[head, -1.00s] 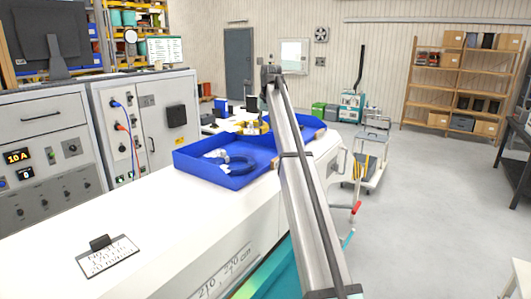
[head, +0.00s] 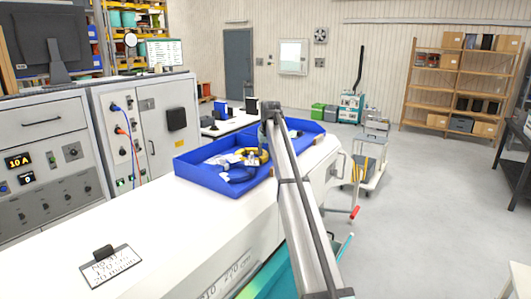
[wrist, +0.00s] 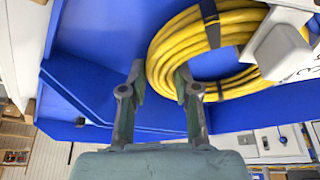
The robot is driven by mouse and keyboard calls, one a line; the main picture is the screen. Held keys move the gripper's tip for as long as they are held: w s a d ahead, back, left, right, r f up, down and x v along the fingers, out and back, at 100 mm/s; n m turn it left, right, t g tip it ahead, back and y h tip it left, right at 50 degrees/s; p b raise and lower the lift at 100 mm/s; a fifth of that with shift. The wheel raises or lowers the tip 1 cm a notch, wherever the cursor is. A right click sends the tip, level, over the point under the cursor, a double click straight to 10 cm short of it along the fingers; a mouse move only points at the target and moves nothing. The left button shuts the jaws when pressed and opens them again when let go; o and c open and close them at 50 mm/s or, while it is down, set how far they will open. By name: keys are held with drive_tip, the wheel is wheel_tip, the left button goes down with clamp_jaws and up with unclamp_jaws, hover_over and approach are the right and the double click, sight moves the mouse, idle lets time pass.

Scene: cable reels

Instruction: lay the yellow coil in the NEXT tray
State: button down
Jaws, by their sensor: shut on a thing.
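The yellow coil (head: 254,155), bound with dark tape and bearing a white tag, shows at the right of the near blue tray (head: 205,180) in the head view. In the wrist view my gripper (wrist: 160,78) is shut on the left side of the yellow coil (wrist: 165,50). A dark blue coil (head: 238,174) lies in the near tray, close to the yellow one. A second blue tray (head: 305,126) lies behind, partly hidden by my arm. I cannot tell whether the yellow coil touches the tray floor. No tray label reading NEXT is legible.
The trays stand on a long white bench (head: 150,215) with clear room at its near end, apart from a small sign (head: 111,268). A grey control cabinet (head: 150,130) stands to the left. A trolley (head: 370,160) stands beyond the bench's right side.

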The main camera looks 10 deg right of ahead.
drive_tip(key=shift+f, duration=0.15)
drive_tip(key=c, duration=0.8)
unclamp_jaws()
drive_tip(key=shift+f, duration=0.1)
drive_tip(key=shift+c, duration=0.2)
drive_tip(key=shift+r, duration=0.35)
drive_tip(key=b+v, duration=0.3)
drive_tip(key=v, duration=0.8)
drive_tip(key=shift+s+r, duration=0.15)
drive_tip(key=shift+r, duration=0.25)
